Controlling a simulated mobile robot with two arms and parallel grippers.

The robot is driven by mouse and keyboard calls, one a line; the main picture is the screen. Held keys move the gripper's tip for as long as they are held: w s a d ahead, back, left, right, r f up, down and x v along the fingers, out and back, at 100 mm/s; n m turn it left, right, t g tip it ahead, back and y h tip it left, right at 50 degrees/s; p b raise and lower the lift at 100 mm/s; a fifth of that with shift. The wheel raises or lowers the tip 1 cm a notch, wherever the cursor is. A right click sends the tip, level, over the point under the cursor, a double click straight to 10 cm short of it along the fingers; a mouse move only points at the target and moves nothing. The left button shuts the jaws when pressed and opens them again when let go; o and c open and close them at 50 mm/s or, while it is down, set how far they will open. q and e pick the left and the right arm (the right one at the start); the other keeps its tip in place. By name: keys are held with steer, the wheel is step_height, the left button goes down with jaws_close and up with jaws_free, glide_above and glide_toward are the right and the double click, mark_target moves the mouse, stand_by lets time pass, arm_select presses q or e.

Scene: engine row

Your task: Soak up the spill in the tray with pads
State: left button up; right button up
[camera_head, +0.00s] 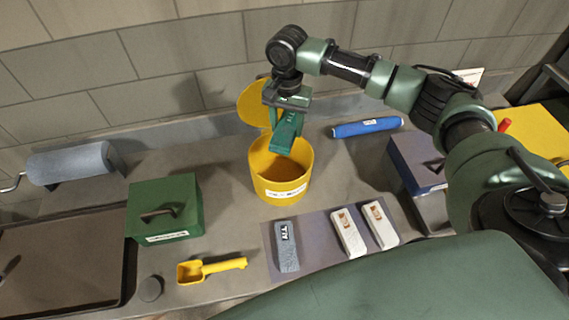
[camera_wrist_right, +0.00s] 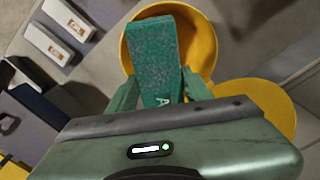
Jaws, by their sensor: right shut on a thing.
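My right gripper (camera_head: 287,116) is shut on a green speckled pad (camera_wrist_right: 153,50) and holds it over the open mouth of a yellow bin (camera_head: 281,188). The pad hangs from the fingers, its lower end at or just inside the rim; I cannot tell how deep. The bin's round lid (camera_head: 253,101) stands open at the back. A grey pad (camera_head: 287,251) and two white pads (camera_head: 348,233) (camera_head: 380,225) lie on a grey mat (camera_head: 318,246). A dark tray (camera_head: 60,265) is at the left, partly cut off; no clear spill shows. My left gripper is out of view.
A green box with a handle (camera_head: 165,208) stands between tray and bin. A yellow scoop (camera_head: 211,268) and a dark round puck (camera_head: 150,288) lie in front. A grey-blue roll (camera_head: 70,162), a blue cylinder (camera_head: 367,127) and a blue box (camera_head: 417,162) are farther back.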

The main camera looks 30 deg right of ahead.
steer(key=shift+f, duration=2.85)
steer(key=o, duration=1.4)
steer(key=shift+r, duration=0.1)
steer(key=shift+r+b, duration=0.3)
steer(key=shift+r, duration=0.05)
step_height(320, 180, up, 6)
steer(key=shift+r+b, duration=0.1)
steer(key=shift+b, duration=0.95)
steer(key=shift+r, duration=0.4)
steer(key=shift+s+f, duration=0.1)
